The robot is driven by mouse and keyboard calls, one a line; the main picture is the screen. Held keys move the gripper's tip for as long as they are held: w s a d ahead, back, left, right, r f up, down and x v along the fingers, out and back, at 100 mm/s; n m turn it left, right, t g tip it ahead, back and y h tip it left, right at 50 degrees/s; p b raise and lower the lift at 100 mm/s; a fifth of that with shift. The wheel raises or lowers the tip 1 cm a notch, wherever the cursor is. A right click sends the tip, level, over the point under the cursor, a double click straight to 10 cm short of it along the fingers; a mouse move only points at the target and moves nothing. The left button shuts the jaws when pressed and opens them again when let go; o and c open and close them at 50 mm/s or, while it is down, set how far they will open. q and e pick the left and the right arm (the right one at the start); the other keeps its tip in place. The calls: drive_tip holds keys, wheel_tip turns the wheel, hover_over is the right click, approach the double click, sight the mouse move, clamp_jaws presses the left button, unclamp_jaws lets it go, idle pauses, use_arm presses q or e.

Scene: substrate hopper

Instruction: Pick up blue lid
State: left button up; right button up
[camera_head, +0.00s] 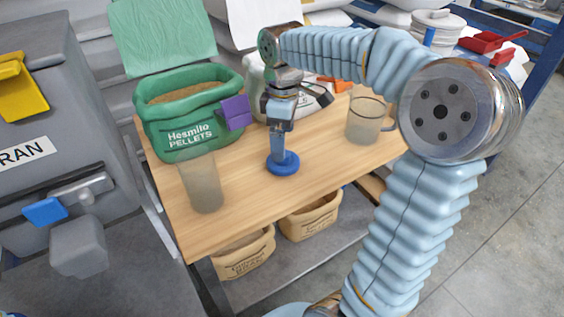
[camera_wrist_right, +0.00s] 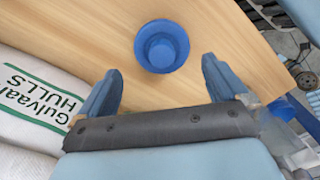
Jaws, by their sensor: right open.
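The blue lid (camera_head: 283,164) is a small round disc lying flat on the wooden table. The right wrist view shows it from above as a blue ring with a raised round middle (camera_wrist_right: 161,46). My right gripper (camera_head: 278,150) points down over the lid in the head view, its fingers covering part of it. In the right wrist view the right gripper (camera_wrist_right: 161,66) is open and empty, with its two blue fingers apart and the lid just beyond their tips, between their lines. Contact with the lid is not visible. My left gripper is not in view.
A green pellet sack (camera_head: 190,112) with a purple item (camera_head: 236,112) stands left. Clear cups stand at the front left (camera_head: 201,185) and right (camera_head: 365,118). The white hulls sack (camera_wrist_right: 35,105) is close beside the gripper. Bare tabletop (camera_head: 245,185) lies around the lid.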

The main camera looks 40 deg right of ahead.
sight(291, 164)
wheel_tip(291, 164, down, 6)
drive_tip(key=shift+s+a, duration=0.1)
drive_tip(key=shift+s, duration=0.05)
drive_tip(key=c, duration=0.8)
